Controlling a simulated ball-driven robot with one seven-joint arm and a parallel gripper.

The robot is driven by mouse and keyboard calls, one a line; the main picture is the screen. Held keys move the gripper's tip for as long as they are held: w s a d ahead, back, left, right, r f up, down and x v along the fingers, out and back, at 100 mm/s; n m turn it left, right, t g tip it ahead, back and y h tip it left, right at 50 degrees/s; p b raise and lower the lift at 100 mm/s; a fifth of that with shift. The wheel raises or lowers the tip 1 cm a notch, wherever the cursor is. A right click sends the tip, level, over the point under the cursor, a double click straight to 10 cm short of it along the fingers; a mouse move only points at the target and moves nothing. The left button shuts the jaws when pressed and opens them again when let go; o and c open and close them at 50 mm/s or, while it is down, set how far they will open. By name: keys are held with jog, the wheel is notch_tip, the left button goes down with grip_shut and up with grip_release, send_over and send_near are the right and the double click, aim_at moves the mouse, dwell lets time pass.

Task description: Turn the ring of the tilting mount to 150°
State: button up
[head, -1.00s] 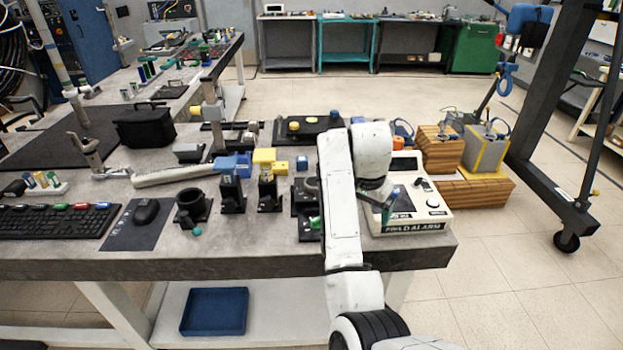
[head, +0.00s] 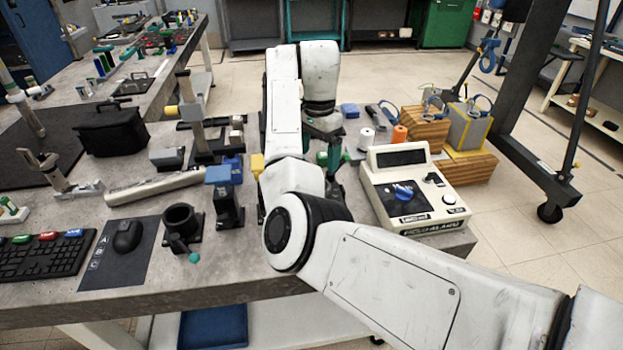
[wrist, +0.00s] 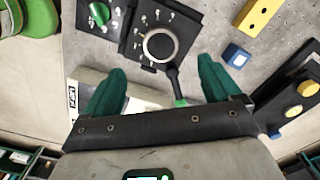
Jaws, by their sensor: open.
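In the wrist view, a round metal ring (wrist: 160,45) sits on a square black mount with white marks around it; I take it to be the tilting mount. A black lever (wrist: 173,82) with a green tip runs from it toward me. My gripper (wrist: 160,88) is open, its two teal fingers apart, with the lever between them in the picture, nearer the right finger. I cannot tell whether they touch. In the head view my arm hides the mount, and only part of my gripper's teal fingers (head: 338,172) shows. The ring's angle is not readable.
A beige alarm box (head: 410,190) with a blue knob stands right of my arm. The wrist view shows a green knob (wrist: 98,13), a yellow block (wrist: 258,17) and a blue cube (wrist: 236,56).

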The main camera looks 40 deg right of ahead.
notch_tip(320, 180, down, 10)
jog(key=shift+r, duration=0.1)
jog(key=shift+c, duration=0.2)
jog(key=c, duration=1)
